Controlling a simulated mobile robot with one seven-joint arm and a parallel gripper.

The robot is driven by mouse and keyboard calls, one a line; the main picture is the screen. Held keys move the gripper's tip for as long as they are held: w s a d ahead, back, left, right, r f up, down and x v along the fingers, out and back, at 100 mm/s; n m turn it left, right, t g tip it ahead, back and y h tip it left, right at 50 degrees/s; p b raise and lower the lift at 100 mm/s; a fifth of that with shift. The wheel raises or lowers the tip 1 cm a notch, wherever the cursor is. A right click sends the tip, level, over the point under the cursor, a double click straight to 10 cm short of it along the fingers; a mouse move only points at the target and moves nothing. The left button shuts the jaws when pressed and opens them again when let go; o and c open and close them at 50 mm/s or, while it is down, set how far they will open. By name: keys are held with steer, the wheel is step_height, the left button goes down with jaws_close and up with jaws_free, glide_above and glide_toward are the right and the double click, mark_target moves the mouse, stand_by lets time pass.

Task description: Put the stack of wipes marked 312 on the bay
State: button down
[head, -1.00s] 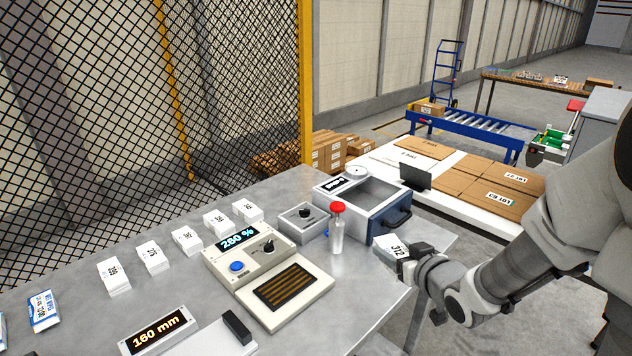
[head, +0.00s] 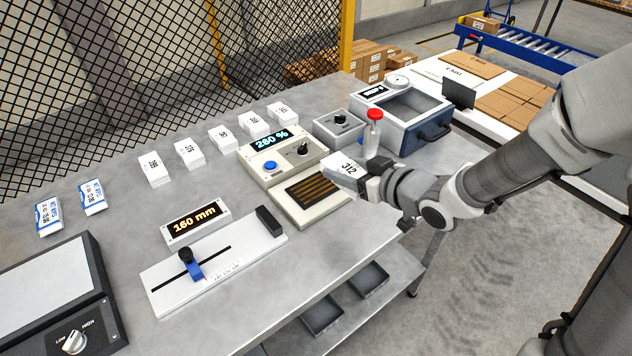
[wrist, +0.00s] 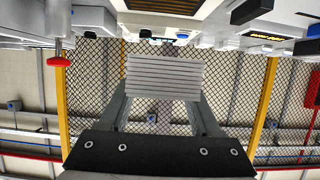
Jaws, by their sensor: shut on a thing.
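The stack of wipes marked 312 (head: 346,167) is white and held out at the tip of my gripper (head: 366,180). In the wrist view the layered edge of the stack (wrist: 163,78) sits between the two fingers of my gripper (wrist: 163,98). The likely bay is the dark, orange-striped pad (head: 306,190) on the front of a cream device (head: 281,155) with a lit percent display. The stack is near the pad's back right corner and appears above it; the gap's height is hard to tell.
Other numbered stacks (head: 190,153) line the table's back. A slide gauge (head: 215,262) lies front left.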

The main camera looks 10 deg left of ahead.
steer(key=b, duration=0.2)
glide_above(315, 184)
step_height(315, 184, down, 6)
steer(key=shift+f, duration=0.2)
steer(key=shift+f+b, duration=0.55)
steer(key=shift+f, duration=1.2)
steer(key=shift+f+b, duration=0.3)
steer(key=shift+c, duration=0.5)
jaws_free()
steer(key=shift+r, duration=0.1)
steer(key=shift+r+p, duration=0.1)
steer(key=shift+p, duration=0.3)
steer(key=b+v, duration=0.3)
steer(key=v, duration=1.4)
steer(key=shift+d+f, duration=0.15)
steer(key=shift+f, duration=0.1)
